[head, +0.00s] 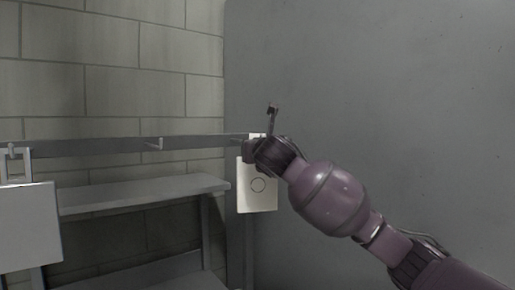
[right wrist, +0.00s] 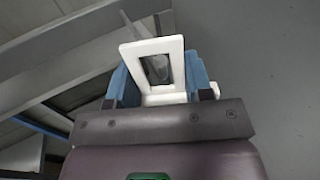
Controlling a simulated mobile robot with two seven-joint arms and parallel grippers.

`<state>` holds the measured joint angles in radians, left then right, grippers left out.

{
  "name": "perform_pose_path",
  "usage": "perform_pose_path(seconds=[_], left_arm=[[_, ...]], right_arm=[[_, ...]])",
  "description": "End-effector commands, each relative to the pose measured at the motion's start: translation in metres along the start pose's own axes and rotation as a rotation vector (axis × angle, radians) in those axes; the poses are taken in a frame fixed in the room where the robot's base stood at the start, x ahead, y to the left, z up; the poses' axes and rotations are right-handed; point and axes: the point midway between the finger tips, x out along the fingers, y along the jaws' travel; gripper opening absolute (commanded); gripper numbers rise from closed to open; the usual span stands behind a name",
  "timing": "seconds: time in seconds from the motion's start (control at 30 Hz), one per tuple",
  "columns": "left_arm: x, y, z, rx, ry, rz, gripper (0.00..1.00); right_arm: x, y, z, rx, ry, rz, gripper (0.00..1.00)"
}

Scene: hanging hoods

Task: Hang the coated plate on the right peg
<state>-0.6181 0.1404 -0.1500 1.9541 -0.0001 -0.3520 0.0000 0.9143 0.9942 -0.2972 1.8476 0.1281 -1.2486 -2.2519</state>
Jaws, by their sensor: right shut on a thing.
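The plate hangs upright below the gripper, near the right end of the rail (head: 90,145). In the right wrist view the plate's white handle loop (right wrist: 176,47) sits between the blue fingers of my right gripper (right wrist: 158,77). Something grey shows through the loop; I cannot tell whether a peg passes through it. The right peg is mostly hidden behind the gripper in the head view. My left gripper is out of view.
Another white plate (head: 30,226) hangs at the far left of the rail. A plain grey wall (head: 400,90) stands on the right.

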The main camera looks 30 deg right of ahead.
Motion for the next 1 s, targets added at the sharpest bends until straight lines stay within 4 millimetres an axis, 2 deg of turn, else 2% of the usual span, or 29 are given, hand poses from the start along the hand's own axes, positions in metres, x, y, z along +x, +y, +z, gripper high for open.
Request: perform_pose_path(seconds=[0.77, 0.8, 0.93, 1.0], left_arm=[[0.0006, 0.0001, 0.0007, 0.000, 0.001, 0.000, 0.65], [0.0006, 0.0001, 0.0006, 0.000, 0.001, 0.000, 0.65], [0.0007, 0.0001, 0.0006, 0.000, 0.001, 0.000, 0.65], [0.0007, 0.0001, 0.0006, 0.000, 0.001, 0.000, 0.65]], right_arm=[[-0.0001, -0.0002, -0.0084, 0.000, -0.001, 0.000, 0.09], [-0.0001, -0.0002, -0.0084, 0.000, -0.001, 0.000, 0.53], [0.0000, -0.0001, -0.0086, 0.000, -0.001, 0.000, 0.72], [0.0000, -0.0001, -0.0087, 0.000, 0.000, 0.000, 0.76]])
